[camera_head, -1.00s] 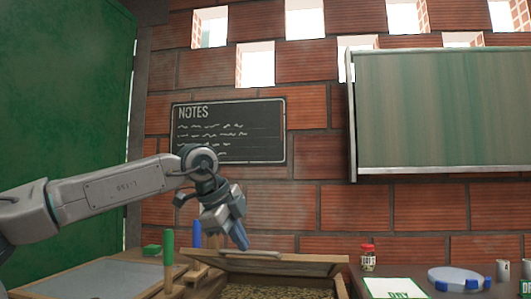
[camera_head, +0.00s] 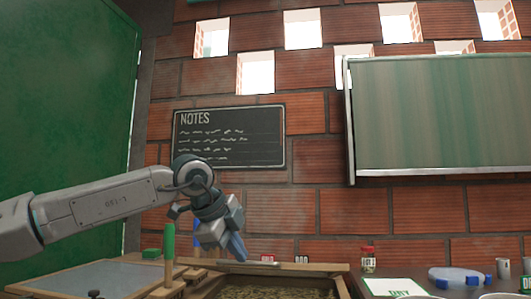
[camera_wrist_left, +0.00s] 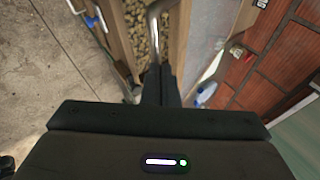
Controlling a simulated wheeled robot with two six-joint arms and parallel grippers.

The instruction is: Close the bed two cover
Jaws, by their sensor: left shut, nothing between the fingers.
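The wooden-framed bed two cover (camera_head: 310,267) stands open at the back edge of a bed of brown beans (camera_head: 275,293) at the bottom of the head view. It shows as a thin, low strip with a pale handle bar (camera_head: 262,263). My left gripper (camera_head: 240,252) points down at the handle's left part, shut and empty; I cannot tell whether it touches. In the left wrist view, the shut fingers (camera_wrist_left: 160,72) lie close to a curved metal bar (camera_wrist_left: 155,25), with the beans (camera_wrist_left: 136,25) beyond. My right gripper is out of view.
A neighbouring bed with a grey closed top (camera_head: 85,277) lies left, with a green upright handle (camera_head: 169,243) beside it. A brick wall is behind.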

